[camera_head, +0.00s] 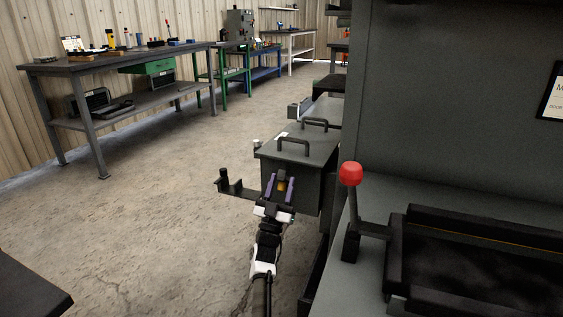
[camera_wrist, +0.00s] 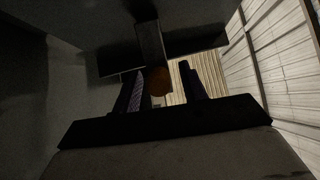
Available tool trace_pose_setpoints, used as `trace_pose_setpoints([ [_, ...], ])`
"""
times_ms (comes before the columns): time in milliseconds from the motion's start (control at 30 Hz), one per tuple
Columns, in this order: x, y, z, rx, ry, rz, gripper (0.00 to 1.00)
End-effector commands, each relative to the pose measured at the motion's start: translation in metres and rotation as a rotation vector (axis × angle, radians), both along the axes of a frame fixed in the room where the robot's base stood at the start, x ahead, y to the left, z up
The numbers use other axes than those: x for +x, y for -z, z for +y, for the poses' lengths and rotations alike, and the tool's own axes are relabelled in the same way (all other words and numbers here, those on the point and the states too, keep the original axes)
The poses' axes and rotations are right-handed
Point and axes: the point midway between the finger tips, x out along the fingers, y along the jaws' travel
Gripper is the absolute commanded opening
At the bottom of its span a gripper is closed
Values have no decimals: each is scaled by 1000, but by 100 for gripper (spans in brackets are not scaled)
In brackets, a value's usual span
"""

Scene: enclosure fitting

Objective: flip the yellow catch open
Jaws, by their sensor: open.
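The yellow catch (camera_head: 281,187) is on the near face of a dark grey box (camera_head: 304,190), just below its lid. In the wrist view the catch (camera_wrist: 158,81) looks dull orange-brown in shadow, at the end of a dark bar. My gripper (camera_head: 280,179) is open, with its purple-sided fingers one on each side of the catch. In the wrist view my gripper (camera_wrist: 160,76) also has its fingers apart, with the catch between them in the picture. I cannot tell whether either finger touches it. The lid looks closed.
The lid carries two dark handles (camera_head: 294,146). A dark bracket (camera_head: 235,187) juts out left of the box. A machine with a red-knobbed lever (camera_head: 350,174) stands close on the right. Workbenches (camera_head: 120,64) line the far wall. The floor on the left is open.

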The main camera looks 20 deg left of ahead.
Motion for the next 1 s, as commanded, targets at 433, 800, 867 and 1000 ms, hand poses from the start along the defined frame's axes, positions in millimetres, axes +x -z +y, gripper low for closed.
trace_pose_setpoints([
  [433,-1,-104,0,4,-1,-5,43],
  [800,0,-180,-1,4,1,-3,43],
  [867,0,-186,-1,4,1,-2,43],
  [1000,0,-193,0,1,1,-1,43],
])
